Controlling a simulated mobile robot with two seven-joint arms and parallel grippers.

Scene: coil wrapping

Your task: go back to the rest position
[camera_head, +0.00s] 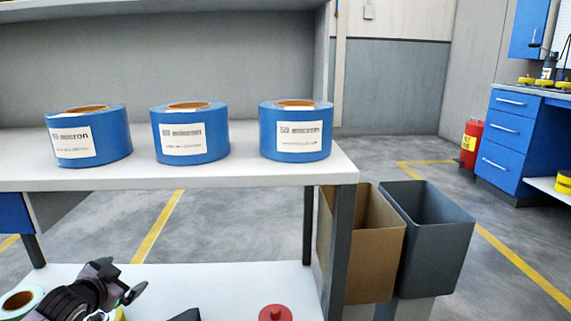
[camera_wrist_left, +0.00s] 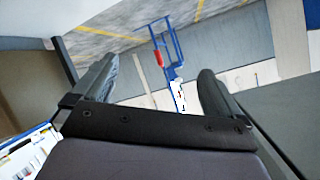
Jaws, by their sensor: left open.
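My left gripper (camera_head: 128,284) is at the lower left of the head view, above the lower white shelf. It is open, with nothing between its fingers. In the left wrist view its two dark fingers (camera_wrist_left: 158,85) stand wide apart with only the distant room behind them. My right gripper cannot be made out in either view.
Three blue labelled coils, left (camera_head: 92,135), middle (camera_head: 189,132) and right (camera_head: 296,130), stand on the white upper shelf (camera_head: 250,174). A red object (camera_head: 275,313) is on the lower shelf (camera_head: 240,280). Brown (camera_head: 362,250) and grey (camera_head: 432,240) bins stand right of the shelves.

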